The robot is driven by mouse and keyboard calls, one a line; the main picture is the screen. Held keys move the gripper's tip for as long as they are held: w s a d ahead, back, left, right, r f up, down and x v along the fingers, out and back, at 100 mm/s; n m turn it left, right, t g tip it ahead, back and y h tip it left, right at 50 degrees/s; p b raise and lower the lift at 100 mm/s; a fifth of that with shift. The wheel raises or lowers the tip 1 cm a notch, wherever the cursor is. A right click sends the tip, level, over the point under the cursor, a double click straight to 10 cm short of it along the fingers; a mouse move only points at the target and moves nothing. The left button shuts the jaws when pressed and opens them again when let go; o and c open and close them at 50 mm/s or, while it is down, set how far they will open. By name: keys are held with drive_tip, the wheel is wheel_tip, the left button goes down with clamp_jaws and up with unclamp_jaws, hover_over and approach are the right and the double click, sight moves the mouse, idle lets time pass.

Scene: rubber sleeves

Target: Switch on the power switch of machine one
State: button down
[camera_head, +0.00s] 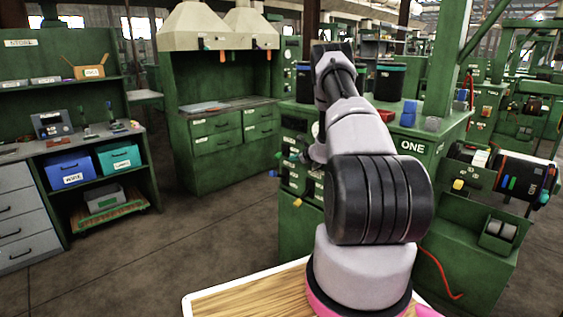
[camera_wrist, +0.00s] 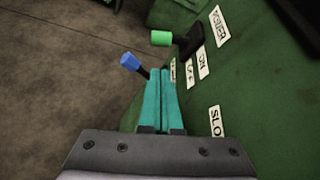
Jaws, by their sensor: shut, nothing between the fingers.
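Machine one (camera_head: 413,165) is a green cabinet marked ONE, to the right of and behind my arm in the head view. In the wrist view, the power switch (camera_wrist: 162,39) is a black lever with a green knob, beside the POWER label (camera_wrist: 220,27). The ON label (camera_wrist: 203,62) and OFF label (camera_wrist: 189,73) are on the green panel near it. My gripper (camera_wrist: 160,73) has teal fingers closed together, empty, with their tips just below the green knob in the picture; I see a gap.
A second lever with a blue knob (camera_wrist: 130,61) stands just left of my fingertips. A partly cut-off SLO label (camera_wrist: 215,121) is on the panel at right. Concrete floor (camera_head: 150,245) is open left of the machine. A wooden tabletop (camera_head: 250,297) is beside my arm's base.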

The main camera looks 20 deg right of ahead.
sight(281, 154)
drive_tip(key=shift+w, duration=0.1)
drive_tip(key=x, duration=1)
